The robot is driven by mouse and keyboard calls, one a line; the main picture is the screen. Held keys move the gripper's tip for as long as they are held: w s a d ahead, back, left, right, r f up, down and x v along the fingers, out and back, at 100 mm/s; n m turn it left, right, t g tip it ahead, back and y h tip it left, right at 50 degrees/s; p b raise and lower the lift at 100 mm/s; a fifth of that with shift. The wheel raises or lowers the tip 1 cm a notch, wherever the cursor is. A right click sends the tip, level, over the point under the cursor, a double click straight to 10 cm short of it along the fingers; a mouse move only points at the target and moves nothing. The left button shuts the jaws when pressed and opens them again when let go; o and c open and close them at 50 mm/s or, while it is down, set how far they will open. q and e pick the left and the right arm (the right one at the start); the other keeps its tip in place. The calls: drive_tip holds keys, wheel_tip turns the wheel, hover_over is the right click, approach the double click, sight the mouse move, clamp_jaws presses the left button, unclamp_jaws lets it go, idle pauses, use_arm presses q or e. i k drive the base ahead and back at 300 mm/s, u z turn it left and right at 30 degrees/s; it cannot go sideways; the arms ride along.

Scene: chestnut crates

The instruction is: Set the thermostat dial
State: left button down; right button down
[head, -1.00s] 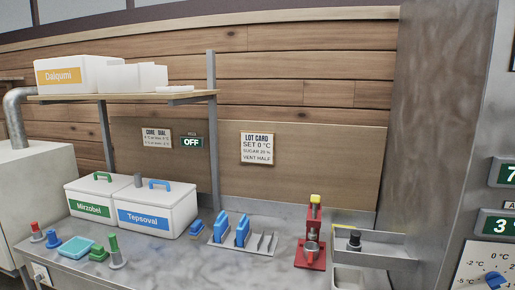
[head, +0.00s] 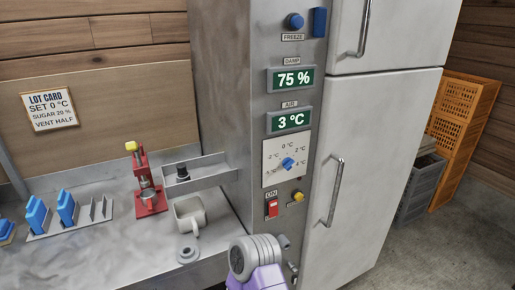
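The knob's exact pointing is too small to read. Above it the AIR display (head: 290,121) reads 3 °C. The lot card (head: 49,107) on the wall at the left says SET 0 °C, SUGAR 20 %, VENT HALF. A grey and purple part of my arm shows at the bottom middle, below the dial. Neither gripper's fingers can be seen.
The DAMP display (head: 291,79) reads 75 %. A blue FREEZE knob (head: 295,20), red ON switch (head: 272,208) and yellow button (head: 298,196) surround the dial. Fridge doors with a handle (head: 335,192) stand right. A red press (head: 148,190) and white mug (head: 190,216) stand left.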

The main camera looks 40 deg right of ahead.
sight(288, 163)
drive_tip(key=z, duration=1.65)
